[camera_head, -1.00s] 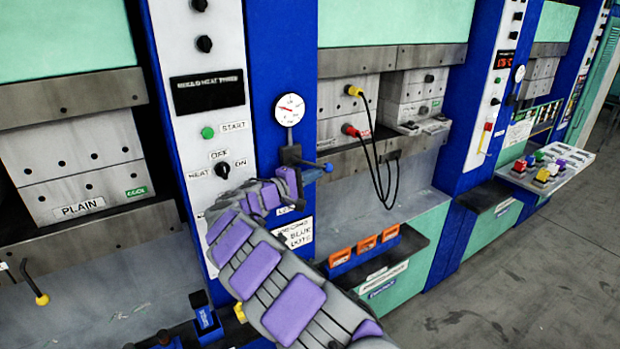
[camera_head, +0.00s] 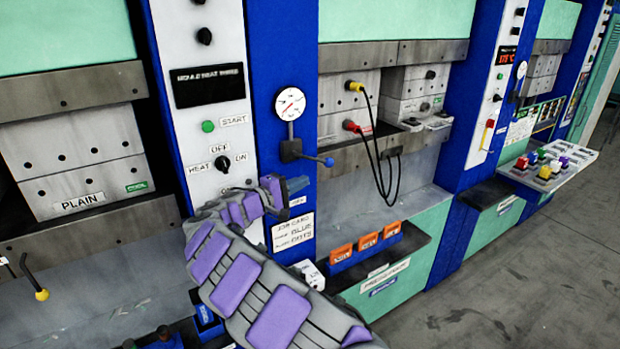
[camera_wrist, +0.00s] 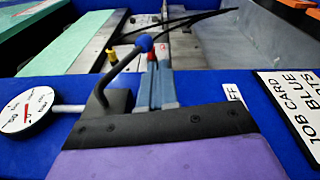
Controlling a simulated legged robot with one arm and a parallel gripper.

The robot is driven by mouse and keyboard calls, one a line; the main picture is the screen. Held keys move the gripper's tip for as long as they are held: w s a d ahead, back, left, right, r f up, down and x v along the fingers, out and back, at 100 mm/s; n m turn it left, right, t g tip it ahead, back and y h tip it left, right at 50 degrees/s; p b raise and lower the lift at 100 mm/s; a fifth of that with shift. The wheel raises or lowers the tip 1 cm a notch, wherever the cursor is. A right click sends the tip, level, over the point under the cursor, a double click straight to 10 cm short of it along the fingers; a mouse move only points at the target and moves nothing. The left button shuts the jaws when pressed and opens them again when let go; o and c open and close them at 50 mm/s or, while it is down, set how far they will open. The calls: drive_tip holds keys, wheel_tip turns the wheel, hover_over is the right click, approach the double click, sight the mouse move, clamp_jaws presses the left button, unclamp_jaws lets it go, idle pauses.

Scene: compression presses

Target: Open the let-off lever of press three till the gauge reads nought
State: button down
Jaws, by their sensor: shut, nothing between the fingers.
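The let-off lever (camera_head: 309,157) is a dark arm with a blue knob on the blue upright, pointing right. It also shows in the wrist view (camera_wrist: 120,70). The round white gauge (camera_head: 290,103) sits just above the lever's pivot, and its red needle lies slanted; the reading is too small to tell. It shows too in the wrist view (camera_wrist: 28,108). My gripper (camera_head: 298,185) is just below the lever. In the wrist view its blue-grey fingers (camera_wrist: 154,84) are shut and empty, right beside the lever's blue knob; I cannot tell whether they touch.
A job card (camera_head: 292,232) is below my gripper. Left is a control panel with a green start button (camera_head: 208,126) and a heat switch (camera_head: 222,164). Black cables (camera_head: 384,165) hang on the right.

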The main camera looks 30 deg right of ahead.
drive_tip(key=a, duration=0.1)
drive_tip(key=a+f, duration=0.1)
drive_tip(key=a, duration=0.2)
drive_tip(key=shift+s+f+b, duration=0.3)
drive_tip(key=shift+d, duration=0.2)
drive_tip(key=shift+s+a+r, duration=0.1)
